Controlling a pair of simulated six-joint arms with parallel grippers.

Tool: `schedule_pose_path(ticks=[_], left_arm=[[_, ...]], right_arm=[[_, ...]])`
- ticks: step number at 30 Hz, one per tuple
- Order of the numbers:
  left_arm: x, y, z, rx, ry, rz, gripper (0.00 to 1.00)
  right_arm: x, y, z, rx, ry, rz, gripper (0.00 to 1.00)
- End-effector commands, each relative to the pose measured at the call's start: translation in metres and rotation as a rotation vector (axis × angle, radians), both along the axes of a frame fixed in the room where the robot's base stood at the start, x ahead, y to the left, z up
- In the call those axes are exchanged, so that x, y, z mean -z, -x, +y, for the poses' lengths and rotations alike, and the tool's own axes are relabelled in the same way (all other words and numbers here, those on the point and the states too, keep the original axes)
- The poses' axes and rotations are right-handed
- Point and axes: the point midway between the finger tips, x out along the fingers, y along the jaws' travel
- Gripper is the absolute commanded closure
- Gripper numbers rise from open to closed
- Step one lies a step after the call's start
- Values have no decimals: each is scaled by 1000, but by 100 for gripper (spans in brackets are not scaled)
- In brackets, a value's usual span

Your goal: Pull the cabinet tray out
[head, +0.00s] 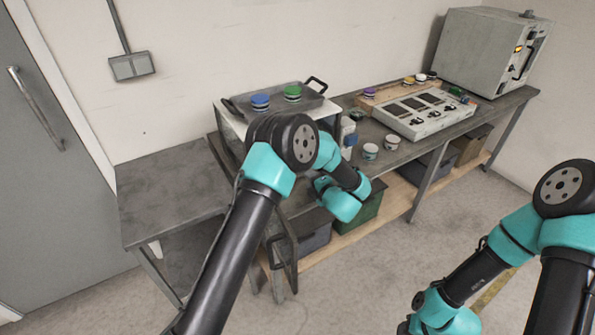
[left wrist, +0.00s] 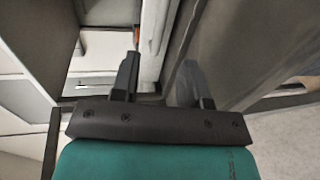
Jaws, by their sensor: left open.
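The white cabinet (head: 229,120) stands on the workbench in the head view, mostly hidden behind my left arm. Its front and any tray inside are hidden there. A dark panel with a frame-like edge (head: 284,252) shows below it, beside my left forearm. In the left wrist view my left gripper (left wrist: 157,76) is open, its two dark fingers apart. A pale upright edge (left wrist: 154,38) lies ahead between them. Left of it a recess (left wrist: 104,48) shows a pale, partly reddish surface; I cannot tell whether this is the tray. My right gripper's fingers are out of view.
A grey pan (head: 272,108) with blue and green lidded jars sits on the cabinet. Small jars (head: 370,151), a control panel (head: 420,112) and a grey box oven (head: 487,50) stand along the bench. Crates sit on its lower shelf. The left bench top (head: 165,195) is clear.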

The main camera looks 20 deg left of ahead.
Motion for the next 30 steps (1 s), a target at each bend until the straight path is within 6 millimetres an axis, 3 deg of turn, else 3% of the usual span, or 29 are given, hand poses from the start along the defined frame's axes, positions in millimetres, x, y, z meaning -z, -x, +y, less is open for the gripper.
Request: schedule_pose_path(ticks=[15,29,30], left_arm=[[17,-55,60,-2,0,0,59],[19,-64,69,1,-1,1,59],[19,-64,68,1,-1,1,63]], right_arm=[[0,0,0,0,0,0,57],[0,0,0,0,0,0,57],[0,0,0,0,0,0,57]])
